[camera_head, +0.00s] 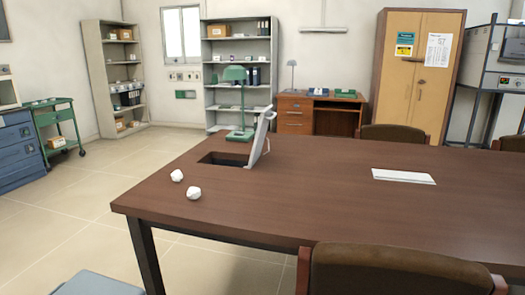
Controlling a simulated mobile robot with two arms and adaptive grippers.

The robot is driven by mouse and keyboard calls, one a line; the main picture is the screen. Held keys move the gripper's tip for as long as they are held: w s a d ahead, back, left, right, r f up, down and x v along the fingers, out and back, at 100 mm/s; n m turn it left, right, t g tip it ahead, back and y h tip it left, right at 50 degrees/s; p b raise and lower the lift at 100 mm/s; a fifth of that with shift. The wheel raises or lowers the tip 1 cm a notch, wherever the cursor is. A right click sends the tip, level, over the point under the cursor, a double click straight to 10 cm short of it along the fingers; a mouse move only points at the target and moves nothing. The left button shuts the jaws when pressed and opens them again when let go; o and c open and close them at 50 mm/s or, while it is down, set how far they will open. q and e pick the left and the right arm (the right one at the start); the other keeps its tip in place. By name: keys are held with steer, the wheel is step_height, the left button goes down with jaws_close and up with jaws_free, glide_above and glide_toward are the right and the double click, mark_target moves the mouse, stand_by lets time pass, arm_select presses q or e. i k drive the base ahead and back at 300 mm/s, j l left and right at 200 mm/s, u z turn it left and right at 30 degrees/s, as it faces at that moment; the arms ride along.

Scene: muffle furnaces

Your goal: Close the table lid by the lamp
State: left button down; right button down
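The table lid (259,140) by the lamp is a light grey panel. It stands raised and tilted a little to the right, at the right edge of a dark rectangular opening (222,158) in the brown table (310,200). The green lamp (235,102) stands on the table just behind the opening, and its base is close to the lid. A second white lid or panel (403,176) lies flat in the table further right. Neither of my grippers is in view.
A brown chair (395,272) stands at the near side and others at the far side. Floor (75,200) left of the table is mostly clear.

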mark_target(265, 117)
steer(key=u, duration=0.65)
steer(key=i+u, duration=0.1)
steer(key=u, duration=1.15)
steer(key=l+u, duration=0.15)
steer(key=u, duration=1.1)
steer(key=l+u, duration=0.15)
steer(key=u, duration=0.5)
steer(key=l+u, duration=0.1)
steer(key=u, duration=1.15)
steer(key=k+l+u, duration=0.1)
steer(key=u, duration=0.35)
steer(key=k+l+u, duration=0.1)
steer(key=u, duration=0.3)
steer(key=k+l+z, duration=0.1)
steer(key=z, duration=0.55)
steer(key=k+l+z, duration=0.1)
steer(key=z, duration=0.3)
steer(key=k+l+z, duration=0.1)
steer(key=z, duration=0.75)
